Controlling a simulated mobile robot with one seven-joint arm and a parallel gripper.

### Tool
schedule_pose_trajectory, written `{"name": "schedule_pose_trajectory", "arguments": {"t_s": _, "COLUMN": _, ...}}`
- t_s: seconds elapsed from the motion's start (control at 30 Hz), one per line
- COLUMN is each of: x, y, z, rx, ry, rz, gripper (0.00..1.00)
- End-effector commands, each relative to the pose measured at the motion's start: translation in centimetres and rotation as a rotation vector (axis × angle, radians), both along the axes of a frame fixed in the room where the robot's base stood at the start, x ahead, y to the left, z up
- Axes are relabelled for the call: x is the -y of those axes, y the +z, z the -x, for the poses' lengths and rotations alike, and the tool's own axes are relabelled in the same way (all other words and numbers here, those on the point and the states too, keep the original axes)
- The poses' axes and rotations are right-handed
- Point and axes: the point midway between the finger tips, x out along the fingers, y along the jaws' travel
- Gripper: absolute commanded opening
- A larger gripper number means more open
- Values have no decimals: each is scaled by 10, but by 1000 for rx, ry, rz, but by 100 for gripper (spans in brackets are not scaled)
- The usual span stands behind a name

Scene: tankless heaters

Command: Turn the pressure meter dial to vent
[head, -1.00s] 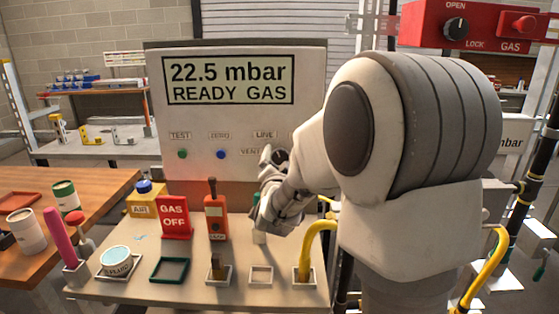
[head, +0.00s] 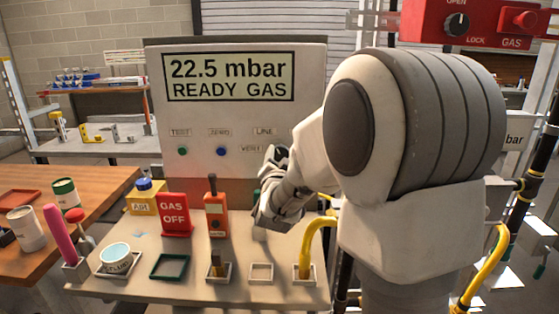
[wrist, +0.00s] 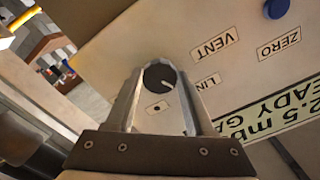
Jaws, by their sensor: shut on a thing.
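The pressure meter (head: 235,125) is a pale upright panel reading "22.5 mbar READY GAS". Its dark round dial (wrist: 158,72) shows in the wrist view with a short white pointer mark. The VENT label (wrist: 215,45) and LINE label (wrist: 207,82) lie to the right of the dial there. The mark slants toward the lower right, nearer the LINE side than VENT. My gripper (wrist: 160,78) is shut on the dial, one finger on each side. In the head view my gripper (head: 272,160) is at the panel's right side and mostly hides the dial.
Below the panel, the bench holds a red "GAS OFF" sign (head: 175,215), an orange device (head: 216,215), a green square tray (head: 169,266) and a yellow hose (head: 312,245). A red gas box (head: 480,22) hangs upper right. A wooden table (head: 95,190) is at left.

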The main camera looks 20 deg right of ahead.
Motion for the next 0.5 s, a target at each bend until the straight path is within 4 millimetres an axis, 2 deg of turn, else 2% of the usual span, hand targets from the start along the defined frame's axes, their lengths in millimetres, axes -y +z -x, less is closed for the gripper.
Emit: {"name": "schedule_pose_trajectory", "arguments": {"t_s": 0.5, "x": 0, "y": 0, "z": 0, "rx": -153, "ry": 0, "rz": 374, "gripper": 0}}
